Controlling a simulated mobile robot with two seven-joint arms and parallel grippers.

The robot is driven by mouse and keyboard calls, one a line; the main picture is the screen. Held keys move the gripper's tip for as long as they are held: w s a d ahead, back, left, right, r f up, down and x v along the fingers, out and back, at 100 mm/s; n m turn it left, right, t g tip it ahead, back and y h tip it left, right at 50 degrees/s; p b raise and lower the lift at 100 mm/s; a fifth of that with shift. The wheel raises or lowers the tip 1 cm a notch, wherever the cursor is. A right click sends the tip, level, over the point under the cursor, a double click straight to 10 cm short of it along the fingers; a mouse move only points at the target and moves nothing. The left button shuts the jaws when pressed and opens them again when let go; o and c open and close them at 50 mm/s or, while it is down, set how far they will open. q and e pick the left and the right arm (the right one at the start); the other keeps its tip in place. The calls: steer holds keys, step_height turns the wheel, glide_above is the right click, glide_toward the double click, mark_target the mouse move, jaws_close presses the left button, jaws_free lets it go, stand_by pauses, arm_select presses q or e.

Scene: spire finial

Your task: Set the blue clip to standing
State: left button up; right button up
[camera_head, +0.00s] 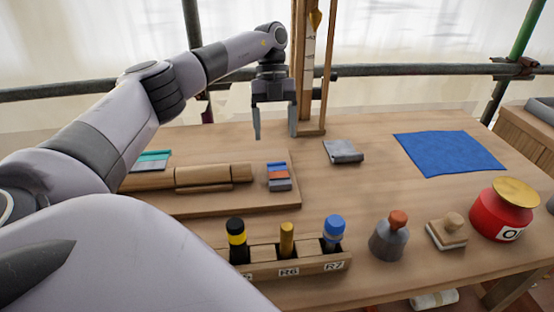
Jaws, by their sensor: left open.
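A small block with blue, orange and grey bands (279,178) sits at the right end of a wooden board (230,207). Its blue band (276,167) is at the far end and looks like the blue clip. It appears low and flat, but it is too small to be sure of its pose. My left gripper (275,132) points down, open and empty, beyond the block in the picture and apart from it. My right gripper is out of view.
Wooden rolls (213,175) and a teal-topped piece (152,158) lie left of the block. A grey piece (343,151) and blue cloth (450,153) lie right. A labelled rack (300,267), a grey bottle (389,240), a stamp (447,233) and a red pot (500,212) stand nearer.

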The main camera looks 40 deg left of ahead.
mark_target(277, 166)
arm_select(q)
steer(key=shift+x, duration=3.55)
steer(key=c, duration=1.1)
